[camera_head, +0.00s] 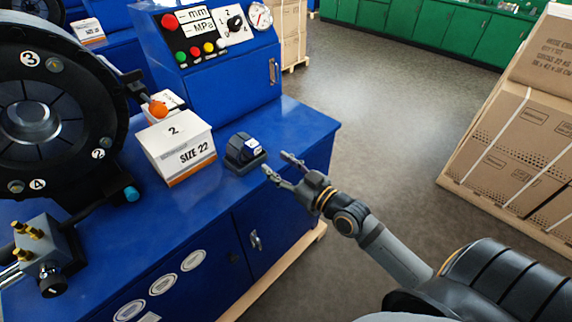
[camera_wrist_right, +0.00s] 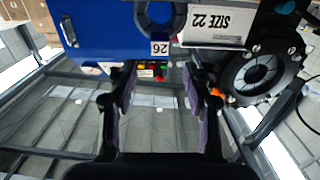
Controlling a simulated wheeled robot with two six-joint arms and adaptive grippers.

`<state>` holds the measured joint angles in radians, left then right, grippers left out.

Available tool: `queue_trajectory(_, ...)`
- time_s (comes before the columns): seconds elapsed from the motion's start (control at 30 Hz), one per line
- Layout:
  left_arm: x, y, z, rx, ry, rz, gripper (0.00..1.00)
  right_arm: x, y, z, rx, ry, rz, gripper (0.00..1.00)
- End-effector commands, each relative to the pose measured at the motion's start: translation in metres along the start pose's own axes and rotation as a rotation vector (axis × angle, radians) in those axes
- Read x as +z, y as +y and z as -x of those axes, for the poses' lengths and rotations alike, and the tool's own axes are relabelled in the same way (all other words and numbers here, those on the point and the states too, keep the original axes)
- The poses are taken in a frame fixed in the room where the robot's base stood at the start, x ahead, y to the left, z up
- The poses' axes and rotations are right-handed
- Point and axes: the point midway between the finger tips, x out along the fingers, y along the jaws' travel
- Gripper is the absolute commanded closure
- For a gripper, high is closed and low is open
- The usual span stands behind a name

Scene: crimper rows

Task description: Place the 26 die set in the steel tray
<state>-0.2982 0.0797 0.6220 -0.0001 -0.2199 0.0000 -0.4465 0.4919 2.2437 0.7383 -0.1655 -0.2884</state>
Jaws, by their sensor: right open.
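The 26 die set (camera_head: 241,155) is a small dark block with a white label, on the blue bench top near its right edge. In the right wrist view the two fingers of the right gripper (camera_wrist_right: 160,78) are spread wide below the die set. My left gripper is not in view. I see no steel tray.
A white SIZE 22 box (camera_head: 180,155) stands left of the die set. A black crimping machine (camera_head: 40,110) fills the left side. A blue control panel (camera_head: 215,50) stands behind. Stacked cartons (camera_head: 525,125) stand on the right; the grey floor between is clear.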

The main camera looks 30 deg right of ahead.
Motion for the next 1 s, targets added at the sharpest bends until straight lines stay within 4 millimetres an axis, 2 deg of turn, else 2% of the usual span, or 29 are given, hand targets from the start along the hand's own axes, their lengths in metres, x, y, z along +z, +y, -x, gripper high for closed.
queue_trajectory(0.03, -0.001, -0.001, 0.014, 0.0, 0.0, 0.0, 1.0, -0.005, 0.0, 0.009, 0.0, -0.007, 0.002, 0.5)
queue_trajectory(0.2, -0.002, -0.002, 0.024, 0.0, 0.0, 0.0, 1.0, -0.002, 0.0, 0.026, 0.001, -0.003, 0.001, 0.5)
queue_trajectory(0.67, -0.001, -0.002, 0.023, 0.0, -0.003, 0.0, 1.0, 0.0, 0.001, 0.029, 0.002, 0.0, 0.0, 0.5)
queue_trajectory(0.73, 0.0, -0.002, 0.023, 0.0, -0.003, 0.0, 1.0, 0.009, 0.006, 0.029, 0.014, -0.014, 0.001, 0.5)
queue_trajectory(0.77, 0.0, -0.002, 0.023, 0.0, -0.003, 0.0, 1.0, 0.018, 0.011, 0.029, 0.027, -0.03, 0.002, 0.5)
queue_trajectory(0.87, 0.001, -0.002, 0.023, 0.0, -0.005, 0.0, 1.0, 0.081, 0.044, 0.034, 0.107, -0.142, 0.009, 0.5)
queue_trajectory(0.97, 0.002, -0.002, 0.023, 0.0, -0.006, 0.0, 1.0, 0.183, 0.084, 0.058, 0.218, -0.332, 0.006, 0.5)
queue_trajectory(1.0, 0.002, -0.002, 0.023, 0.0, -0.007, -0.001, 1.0, 0.227, 0.096, 0.074, 0.259, -0.419, 0.0, 0.5)
